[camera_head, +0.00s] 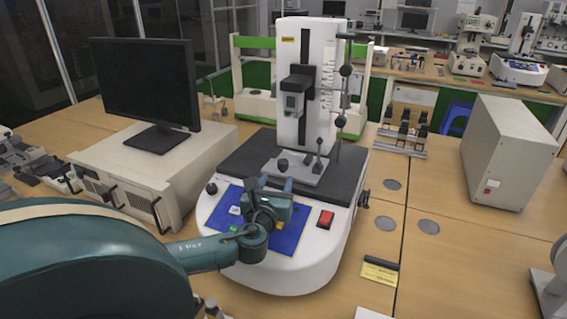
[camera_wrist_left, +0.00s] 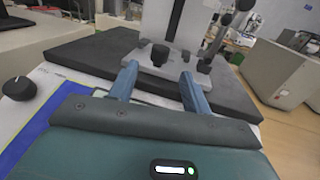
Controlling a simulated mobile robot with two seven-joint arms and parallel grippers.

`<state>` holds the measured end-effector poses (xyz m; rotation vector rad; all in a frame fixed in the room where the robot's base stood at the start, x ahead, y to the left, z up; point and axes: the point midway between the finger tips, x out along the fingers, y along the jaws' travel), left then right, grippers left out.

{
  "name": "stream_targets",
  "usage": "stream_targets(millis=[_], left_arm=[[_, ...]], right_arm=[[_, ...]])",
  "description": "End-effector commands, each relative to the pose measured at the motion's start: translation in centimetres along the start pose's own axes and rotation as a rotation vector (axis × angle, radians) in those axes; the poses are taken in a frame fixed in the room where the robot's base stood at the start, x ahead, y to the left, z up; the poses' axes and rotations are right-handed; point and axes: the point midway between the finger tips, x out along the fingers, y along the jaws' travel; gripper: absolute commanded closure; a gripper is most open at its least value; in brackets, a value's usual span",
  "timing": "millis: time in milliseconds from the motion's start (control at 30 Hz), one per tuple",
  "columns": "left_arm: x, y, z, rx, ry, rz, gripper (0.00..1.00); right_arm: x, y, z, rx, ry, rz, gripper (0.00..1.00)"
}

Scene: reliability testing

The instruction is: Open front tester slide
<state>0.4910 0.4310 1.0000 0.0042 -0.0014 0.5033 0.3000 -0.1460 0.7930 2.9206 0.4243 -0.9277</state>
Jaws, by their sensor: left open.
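The tester (camera_head: 262,275) stands on the table, with a white upright column (camera_head: 318,90) and a black base plate (camera_head: 240,160). A grey slide plate (camera_head: 290,172) with a dark knob (camera_head: 283,164) lies at the column's foot; the knob also shows in the left wrist view (camera_wrist_left: 159,54). My left gripper (camera_head: 268,183) is over the blue control panel in front of the slide. In the left wrist view its blue fingers (camera_wrist_left: 157,80) are apart and empty, pointing toward the knob. The gripper hides part of the panel. My right gripper is not seen.
A red switch (camera_head: 326,219) is right of the panel. A monitor (camera_head: 145,85) on a white case stands left. A grey box (camera_head: 506,150) stands right. A yellow-black card (camera_head: 380,271) lies at front right. The table right of the tester is mostly clear.

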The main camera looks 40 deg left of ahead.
Motion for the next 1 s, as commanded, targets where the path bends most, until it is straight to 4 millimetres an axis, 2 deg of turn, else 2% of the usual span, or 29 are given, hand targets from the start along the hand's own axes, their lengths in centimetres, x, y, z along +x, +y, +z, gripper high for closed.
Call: stream_targets(millis=[33,200,400,600,867,1000], left_arm=[[1.3,0.0,0.2,-0.003,-0.002,0.003,0.52],[4.8,0.0,0.1,-0.004,-0.002,0.004,0.52],[7.7,0.0,0.0,-0.004,0.0,0.001,0.52],[8.7,0.0,-0.1,-0.004,0.002,0.0,0.52],[8.8,0.0,-0.1,-0.004,0.002,-0.001,0.52],[8.8,0.0,-0.1,-0.004,0.002,0.0,0.63]], right_arm=[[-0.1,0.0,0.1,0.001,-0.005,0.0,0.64],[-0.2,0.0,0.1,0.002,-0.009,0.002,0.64],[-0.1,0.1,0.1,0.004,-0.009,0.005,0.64],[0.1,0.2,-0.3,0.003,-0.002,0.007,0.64],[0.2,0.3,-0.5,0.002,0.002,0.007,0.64],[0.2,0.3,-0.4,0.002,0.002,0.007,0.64]])
